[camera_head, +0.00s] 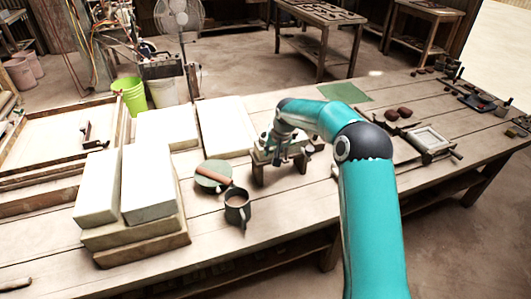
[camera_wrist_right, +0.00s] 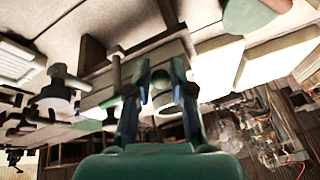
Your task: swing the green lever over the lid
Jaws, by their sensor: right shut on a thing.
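A small wooden stand with metal parts, seemingly the press (camera_head: 258,170), is on the bench in the head view. My right gripper (camera_head: 283,150) points down over it and hides much of its top. In the right wrist view a green knob (camera_wrist_right: 161,79), seemingly the end of the green lever, sits between the two fingers of my right gripper (camera_wrist_right: 160,70), which are shut on it. I cannot make out the rest of the lever or the lid. My left gripper is in neither view.
A dark mug (camera_head: 238,209) and a green disc (camera_head: 211,185) with a brown roller (camera_head: 214,176) are left of the press. Stacked white slabs (camera_head: 150,185) stand farther left. A metal frame (camera_head: 430,138) and a green mat (camera_head: 345,92) lie to the right.

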